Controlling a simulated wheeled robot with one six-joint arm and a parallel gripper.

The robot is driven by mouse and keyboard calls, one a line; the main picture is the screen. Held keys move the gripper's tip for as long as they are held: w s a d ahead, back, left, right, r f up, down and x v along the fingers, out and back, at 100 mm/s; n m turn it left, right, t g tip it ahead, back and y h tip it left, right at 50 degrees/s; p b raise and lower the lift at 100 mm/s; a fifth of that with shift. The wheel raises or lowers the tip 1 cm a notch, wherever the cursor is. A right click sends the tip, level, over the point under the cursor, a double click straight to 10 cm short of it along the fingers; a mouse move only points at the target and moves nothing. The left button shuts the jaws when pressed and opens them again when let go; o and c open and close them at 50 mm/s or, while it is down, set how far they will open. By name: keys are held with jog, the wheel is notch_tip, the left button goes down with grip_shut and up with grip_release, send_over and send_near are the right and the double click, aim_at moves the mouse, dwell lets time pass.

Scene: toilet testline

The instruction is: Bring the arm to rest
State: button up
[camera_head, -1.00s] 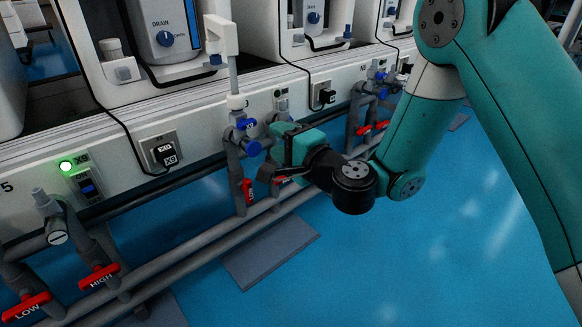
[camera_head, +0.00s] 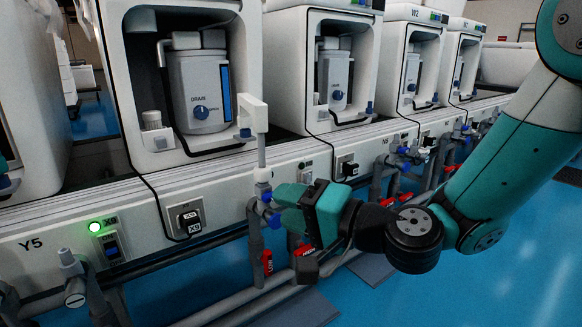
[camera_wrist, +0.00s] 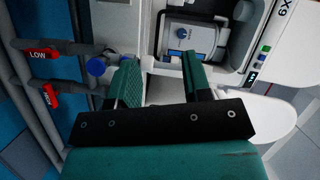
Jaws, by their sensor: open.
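My gripper (camera_head: 280,205) is at the end of my teal arm in the head view, in front of the white bench front and beside a grey pipe fitting with blue knobs (camera_head: 268,197). The white unit with the DRAIN tank (camera_wrist: 190,40) lies beyond the fingers. In the head view the fingertips overlap the pipe fitting, so I cannot tell whether they touch it.
A row of white test units (camera_head: 345,80) stands along the bench. Red LOW (camera_wrist: 40,54) and HIGH handles sit on pipes. Blue floor (camera_head: 480,270) is open at right.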

jog(key=s+d+r+n+g+h+p, duration=0.25)
jog(key=s+r+n+g+p, duration=0.4)
jog(key=s+r+n, duration=0.35)
jog(key=s+d+r+g+h+p, duration=0.35)
jog(key=s+d+h+p, duration=0.4)
jog(key=s+d, duration=0.3)
notch_tip(320, 180, up, 36)
jog(key=p, duration=3.6)
jog(key=shift+w+d+r+n, duration=0.2)
jog(key=shift+w+r+n, duration=0.05)
jog(key=shift+w+n, duration=0.1)
